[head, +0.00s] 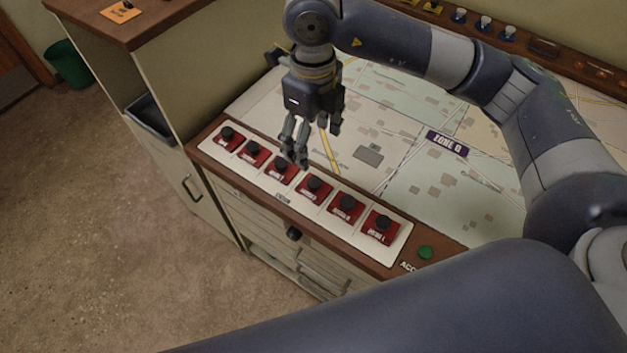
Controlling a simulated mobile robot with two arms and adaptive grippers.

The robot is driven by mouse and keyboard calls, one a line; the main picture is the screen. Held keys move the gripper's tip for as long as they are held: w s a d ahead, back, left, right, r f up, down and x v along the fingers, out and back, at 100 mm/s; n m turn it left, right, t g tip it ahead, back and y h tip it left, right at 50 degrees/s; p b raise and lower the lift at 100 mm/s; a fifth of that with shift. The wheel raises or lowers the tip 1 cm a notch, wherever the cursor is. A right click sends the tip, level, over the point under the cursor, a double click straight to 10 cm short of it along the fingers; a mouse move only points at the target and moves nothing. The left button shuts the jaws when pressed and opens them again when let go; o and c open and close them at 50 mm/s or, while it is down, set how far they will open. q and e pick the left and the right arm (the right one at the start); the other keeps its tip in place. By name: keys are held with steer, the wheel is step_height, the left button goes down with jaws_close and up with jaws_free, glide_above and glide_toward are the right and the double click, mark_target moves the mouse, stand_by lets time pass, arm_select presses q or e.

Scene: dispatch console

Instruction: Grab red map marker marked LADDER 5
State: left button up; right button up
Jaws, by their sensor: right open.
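A row of several red map markers with black knobs stands on a white strip along the console's front edge. Their labels are too small to read for sure, so I cannot tell which one says LADDER 5. The third marker from the left (281,171) is closest to my right gripper (297,152). That gripper is open and empty, pointing down, with its fingertips just behind and above this marker. I cannot tell whether they touch it. The fourth marker (314,187) sits just to the right. My left gripper is not in view.
A pale map (400,125) with a ZONE sign (447,144) covers the console top. A green button (425,252) is at the front right corner. A raised cabinet (150,60) stands at left. More small pieces line the back ledge (500,32). My arm spans the right side.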

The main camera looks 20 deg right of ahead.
step_height(320, 180, down, 4)
steer(key=b, duration=0.3)
glide_above(314, 181)
steer(key=f, duration=0.5)
steer(key=shift+s+a+f, duration=0.15)
steer(key=shift+s+f, duration=0.1)
steer(key=shift+f, duration=0.45)
steer(key=shift+w+f, duration=0.1)
steer(key=shift+f, duration=0.5)
step_height(314, 181, down, 4)
steer(key=shift+r+p, duration=0.2)
steer(key=shift+p, duration=0.55)
steer(key=shift+w+f, duration=0.1)
steer(key=shift+f, duration=0.3)
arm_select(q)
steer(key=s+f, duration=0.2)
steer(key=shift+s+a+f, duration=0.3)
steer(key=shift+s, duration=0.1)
arm_select(e)
steer(key=shift+c, duration=0.3)
